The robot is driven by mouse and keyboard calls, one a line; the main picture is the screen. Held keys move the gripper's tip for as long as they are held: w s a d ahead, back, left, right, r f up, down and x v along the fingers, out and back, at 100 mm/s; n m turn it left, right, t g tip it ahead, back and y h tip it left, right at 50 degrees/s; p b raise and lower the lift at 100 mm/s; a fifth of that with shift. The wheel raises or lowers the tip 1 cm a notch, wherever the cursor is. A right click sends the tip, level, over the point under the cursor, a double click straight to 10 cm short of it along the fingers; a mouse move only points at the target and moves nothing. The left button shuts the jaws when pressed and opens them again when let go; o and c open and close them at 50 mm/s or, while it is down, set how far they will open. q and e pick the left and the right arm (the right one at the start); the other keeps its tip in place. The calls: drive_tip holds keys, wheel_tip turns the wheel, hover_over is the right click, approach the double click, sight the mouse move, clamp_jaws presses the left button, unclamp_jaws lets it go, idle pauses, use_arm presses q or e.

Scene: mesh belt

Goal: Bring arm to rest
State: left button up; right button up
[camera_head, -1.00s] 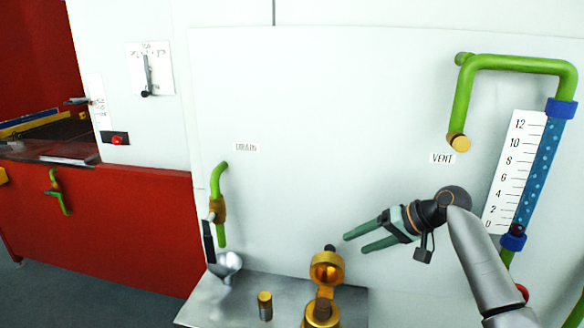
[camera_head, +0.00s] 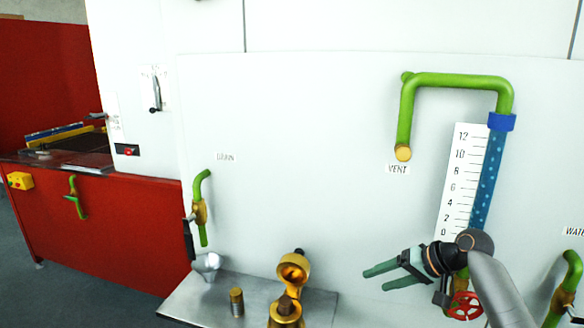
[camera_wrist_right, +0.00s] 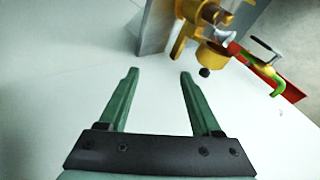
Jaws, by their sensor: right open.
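My right gripper (camera_head: 375,278) is in the lower right of the head view, in front of the white panel (camera_head: 300,150). Its two green fingers point left and stand apart with nothing between them. The right wrist view also shows the open fingers (camera_wrist_right: 158,75) with only pale panel surface between them. My left gripper is in neither current view.
A steel shelf (camera_head: 210,300) holds a brass cup fitting (camera_head: 293,268) and a small brass cylinder (camera_head: 237,302), left of my gripper. A red handwheel (camera_head: 463,306) and a blue gauge tube (camera_head: 488,180) are close to my right wrist. A green drain pipe (camera_head: 203,215) is farther left.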

drive_tip(key=s+a+f+h, duration=0.1)
drive_tip(key=s+f, duration=0.3)
drive_tip(key=f, duration=0.4)
drive_tip(key=s+a+f+n+t+h, duration=0.1)
drive_tip(key=s+f, duration=0.4)
drive_tip(key=f, duration=0.3)
drive_tip(key=s+a+f+h, duration=0.1)
drive_tip(key=s+f, duration=0.3)
drive_tip(key=f, duration=0.4)
drive_tip(key=s+a+f+n+t+h, duration=0.1)
drive_tip(key=s+f+n+t+h, duration=0.1)
drive_tip(key=s, duration=1.9)
drive_tip(key=shift+f+n+t+p, duration=0.3)
drive_tip(key=shift+f+n+t, duration=0.1)
drive_tip(key=shift+f, duration=0.3)
